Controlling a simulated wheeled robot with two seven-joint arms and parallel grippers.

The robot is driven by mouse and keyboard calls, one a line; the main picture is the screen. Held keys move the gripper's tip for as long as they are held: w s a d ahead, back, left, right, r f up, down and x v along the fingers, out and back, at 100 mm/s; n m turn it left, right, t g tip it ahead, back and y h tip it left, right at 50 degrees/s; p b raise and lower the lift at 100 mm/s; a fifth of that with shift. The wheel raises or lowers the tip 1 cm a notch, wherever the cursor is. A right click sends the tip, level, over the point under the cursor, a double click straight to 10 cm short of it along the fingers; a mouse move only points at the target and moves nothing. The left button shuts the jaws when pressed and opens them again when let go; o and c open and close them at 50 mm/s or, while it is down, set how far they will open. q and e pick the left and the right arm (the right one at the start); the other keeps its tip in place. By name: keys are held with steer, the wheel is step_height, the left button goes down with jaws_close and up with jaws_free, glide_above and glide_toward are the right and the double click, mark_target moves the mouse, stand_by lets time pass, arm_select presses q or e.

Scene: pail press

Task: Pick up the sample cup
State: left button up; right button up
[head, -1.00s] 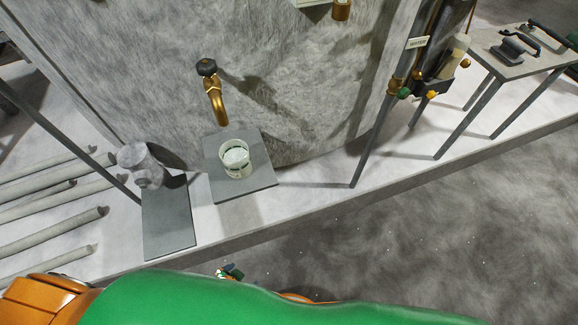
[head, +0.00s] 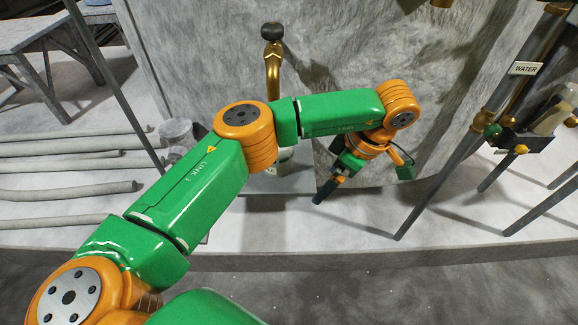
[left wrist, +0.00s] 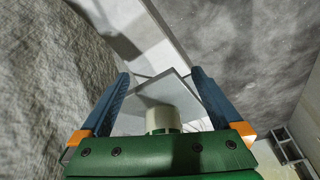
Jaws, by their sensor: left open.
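The pale sample cup (head: 283,160) stands on a grey plate (head: 258,182) below the brass tap, mostly hidden behind my left arm in the head view. In the left wrist view the cup (left wrist: 162,119) shows near the gripper's body, between the lines of the two fingers, its lower part in the picture cut off by the green housing. The plate (left wrist: 168,90) lies beyond it. My left gripper (head: 322,194) is open and empty, to the right of the cup in the head view. My right gripper is not in view.
A brass tap (head: 272,65) with a dark knob rises just behind the cup. A large grey vessel wall (head: 340,50) stands behind. A dark post (head: 450,150) stands at right.

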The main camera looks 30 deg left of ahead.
mark_target(282, 166)
arm_select(q)
steer(key=shift+y, duration=0.4)
steer(key=a, duration=0.1)
steer(key=a+r+p, duration=0.1)
steer(key=a, duration=0.2)
steer(key=shift+w+r, duration=0.15)
steer(key=shift+r, duration=0.2)
steer(key=a+p, duration=0.3)
steer(key=a, duration=0.6)
steer(key=shift+a+f+p, duration=0.1)
steer(key=shift+a+p, duration=0.1)
steer(key=shift+p, duration=0.1)
steer(key=shift+s+a+f, duration=0.1)
steer(key=shift+s+f, duration=0.1)
steer(key=shift+f, duration=0.55)
steer(key=shift+w, duration=0.1)
steer(key=c, duration=1.5)
